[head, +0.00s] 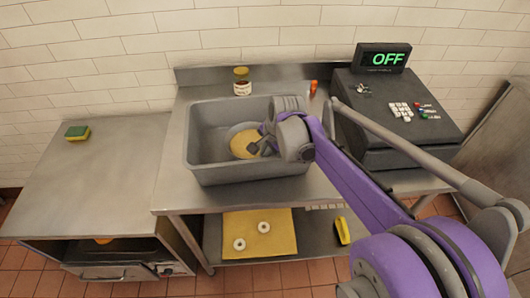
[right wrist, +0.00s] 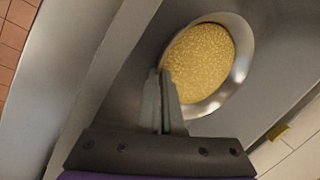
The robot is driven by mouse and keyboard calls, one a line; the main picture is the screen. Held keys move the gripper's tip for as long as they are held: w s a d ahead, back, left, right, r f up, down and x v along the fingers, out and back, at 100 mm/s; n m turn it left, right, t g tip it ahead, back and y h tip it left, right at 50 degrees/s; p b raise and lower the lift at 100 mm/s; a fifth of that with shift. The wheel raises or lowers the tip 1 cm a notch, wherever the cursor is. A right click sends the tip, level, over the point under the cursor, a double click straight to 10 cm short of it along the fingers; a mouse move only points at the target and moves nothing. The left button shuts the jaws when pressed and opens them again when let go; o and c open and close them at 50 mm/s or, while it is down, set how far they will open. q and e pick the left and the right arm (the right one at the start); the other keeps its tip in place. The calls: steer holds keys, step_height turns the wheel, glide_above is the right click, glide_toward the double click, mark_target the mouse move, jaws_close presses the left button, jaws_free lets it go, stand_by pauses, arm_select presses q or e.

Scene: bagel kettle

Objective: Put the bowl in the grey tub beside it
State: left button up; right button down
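The metal bowl (head: 232,131) holds yellow, seed-like contents and is inside the grey tub (head: 245,172) on the steel counter. My right gripper (head: 262,145) reaches into the tub at the bowl's right side. In the right wrist view, the bowl (right wrist: 243,72) lies just beyond my fingertips (right wrist: 160,75). The fingers are nearly together, with the bowl's near rim at their tips, and look shut on it. I cannot tell whether the bowl rests on the tub floor or hangs just above it. My left gripper is not in view.
A labelled jar (head: 242,82) stands behind the tub. A dark machine (head: 395,115) with an "OFF" display stands to the right. A sponge (head: 77,132) lies on the left counter, which is otherwise clear. A yellow board (head: 260,243) with two rings sits on the lower shelf.

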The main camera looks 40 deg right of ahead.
steer(key=shift+f, duration=0.2)
steer(key=c, duration=1)
jaws_free()
steer(key=p+v, duration=0.1)
steer(key=v, duration=1.1)
